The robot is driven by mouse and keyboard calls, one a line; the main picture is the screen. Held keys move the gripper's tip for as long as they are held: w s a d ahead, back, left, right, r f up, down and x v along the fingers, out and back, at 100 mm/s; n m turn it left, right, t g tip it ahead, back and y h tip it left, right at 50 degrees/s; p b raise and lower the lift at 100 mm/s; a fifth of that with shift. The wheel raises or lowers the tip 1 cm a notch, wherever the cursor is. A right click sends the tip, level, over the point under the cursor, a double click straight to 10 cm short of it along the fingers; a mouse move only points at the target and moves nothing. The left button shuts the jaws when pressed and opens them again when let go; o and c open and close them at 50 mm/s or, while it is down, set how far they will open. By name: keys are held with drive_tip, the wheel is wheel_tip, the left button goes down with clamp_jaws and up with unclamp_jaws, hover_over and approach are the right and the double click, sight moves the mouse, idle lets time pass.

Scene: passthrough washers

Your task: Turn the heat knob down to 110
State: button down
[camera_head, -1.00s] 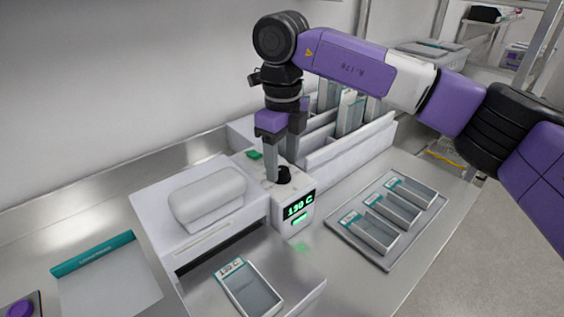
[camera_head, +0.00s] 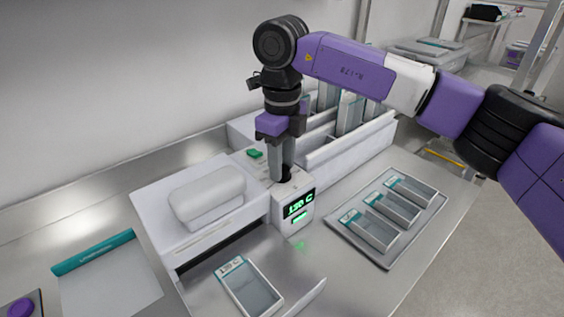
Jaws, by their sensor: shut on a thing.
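The heat knob is a small black knob (camera_head: 275,184) on top of the white control block at the front of the heater unit (camera_head: 277,205). The green display (camera_head: 299,204) on the block's front looks like 130 C, though its digits are small. My gripper (camera_head: 283,175) points straight down with its fingertips at the knob, shut on it. The fingers hide part of the knob. They line up one behind the other in this view.
A white press with a rounded lid (camera_head: 207,196) stands left of the knob. An open labelled tray (camera_head: 250,288) sits in front. A metal tray with three small bins (camera_head: 428,225) lies at the right. A white rack (camera_head: 348,150) stands behind.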

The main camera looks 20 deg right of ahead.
drive_tip(key=n, duration=0.4)
drive_tip(key=shift+r, duration=0.1)
drive_tip(key=shift+w+n, duration=0.1)
drive_tip(key=shift+n, duration=1.5)
drive_tip(key=c, duration=1)
unclamp_jaws()
drive_tip(key=shift+o, duration=0.2)
drive_tip(key=shift+r, duration=3.9)
